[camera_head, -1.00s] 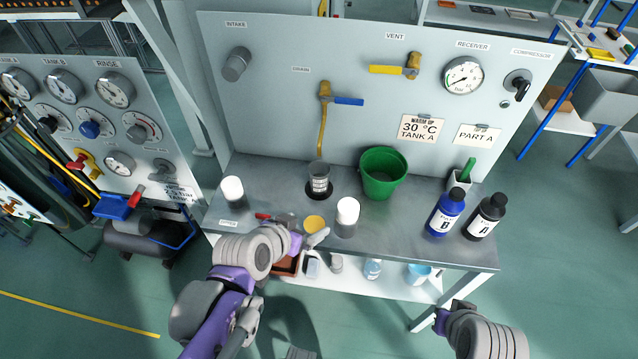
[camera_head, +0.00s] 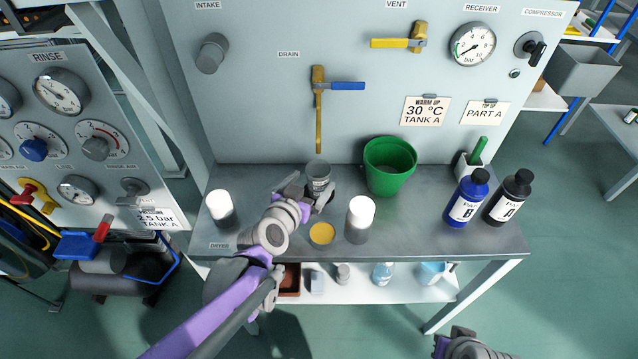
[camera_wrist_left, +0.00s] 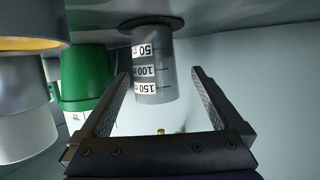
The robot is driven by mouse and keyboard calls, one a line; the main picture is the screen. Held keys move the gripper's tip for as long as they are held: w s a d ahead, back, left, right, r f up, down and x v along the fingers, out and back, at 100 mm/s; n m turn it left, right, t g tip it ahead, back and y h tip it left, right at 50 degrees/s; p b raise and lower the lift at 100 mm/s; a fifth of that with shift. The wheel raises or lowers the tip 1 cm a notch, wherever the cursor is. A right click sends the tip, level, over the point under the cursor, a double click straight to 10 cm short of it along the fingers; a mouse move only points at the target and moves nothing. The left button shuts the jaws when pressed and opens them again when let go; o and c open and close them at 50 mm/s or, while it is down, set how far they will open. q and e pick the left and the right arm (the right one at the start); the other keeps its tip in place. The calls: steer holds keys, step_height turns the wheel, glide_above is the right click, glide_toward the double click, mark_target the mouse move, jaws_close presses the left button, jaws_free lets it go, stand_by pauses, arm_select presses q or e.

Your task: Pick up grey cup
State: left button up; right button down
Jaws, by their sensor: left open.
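The grey cup (camera_head: 318,176) stands on the metal bench below the brass drain pipe. Its white scale label with 50, 100 and 150 marks shows in the left wrist view (camera_wrist_left: 152,68), where the picture is upside down. My left gripper (camera_head: 309,194) is open at the cup, with its fingers on either side of it. In the left wrist view the fingers (camera_wrist_left: 160,88) flank the cup's rim end, with gaps on both sides. My right gripper (camera_head: 440,345) shows only in part at the bottom edge, and its jaws cannot be made out.
On the bench (camera_head: 420,232) stand a green bucket (camera_head: 388,168), two white-capped jars (camera_head: 359,220) (camera_head: 221,210), a yellow-topped item (camera_head: 321,233), a blue bottle (camera_head: 467,198) and a black bottle (camera_head: 507,198). The panel (camera_head: 260,110) rises behind, with a blue-handled valve (camera_head: 340,86) above the cup.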

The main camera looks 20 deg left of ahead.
mark_target(322, 174)
arm_select(q)
steer(key=shift+x, duration=0.8)
steer(key=x, duration=0.1)
steer(key=b+x, duration=0.1)
steer(key=x, duration=0.2)
steer(key=shift+w+d+f+b, duration=0.1)
steer(key=shift+d+f+b, duration=0.1)
steer(key=shift+d+b, duration=0.2)
steer(key=shift+w+f, duration=0.1)
steer(key=shift+w, duration=0.25)
steer(key=c, duration=1.4)
